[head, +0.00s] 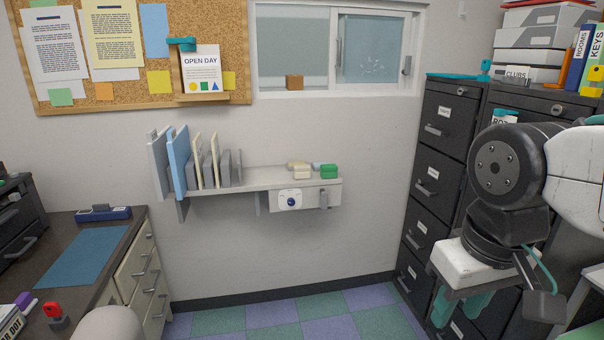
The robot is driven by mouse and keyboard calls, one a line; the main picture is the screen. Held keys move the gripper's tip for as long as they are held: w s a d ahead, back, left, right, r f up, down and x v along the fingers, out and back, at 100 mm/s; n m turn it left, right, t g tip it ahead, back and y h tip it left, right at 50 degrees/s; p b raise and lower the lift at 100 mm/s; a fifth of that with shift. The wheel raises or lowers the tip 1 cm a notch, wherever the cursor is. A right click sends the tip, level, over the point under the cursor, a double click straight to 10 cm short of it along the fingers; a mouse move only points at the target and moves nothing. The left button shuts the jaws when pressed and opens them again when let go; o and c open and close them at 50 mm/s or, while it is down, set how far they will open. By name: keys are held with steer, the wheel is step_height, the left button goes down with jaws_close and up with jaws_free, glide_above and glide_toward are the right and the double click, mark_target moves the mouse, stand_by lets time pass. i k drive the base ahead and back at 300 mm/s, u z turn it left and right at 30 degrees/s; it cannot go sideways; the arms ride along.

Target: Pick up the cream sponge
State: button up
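A small cream block (301,171), which looks like the cream sponge, lies on the right part of the wall shelf (262,181). A green block (329,171) lies just to its right, with a small grey piece showing between and behind them. My gripper (460,304) hangs at the right of the head view, in front of the dark filing cabinets and well apart from the shelf. Its teal fingers point down and stand apart, with nothing visible between them.
Upright folders (178,160) and grey dividers fill the shelf's left part. Dark filing cabinets (436,150) stand right, a desk (105,260) left. The floor (290,318) between is clear.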

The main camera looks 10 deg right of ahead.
mark_target(300, 171)
steer(key=i, duration=2.2)
steer(key=z, duration=0.55)
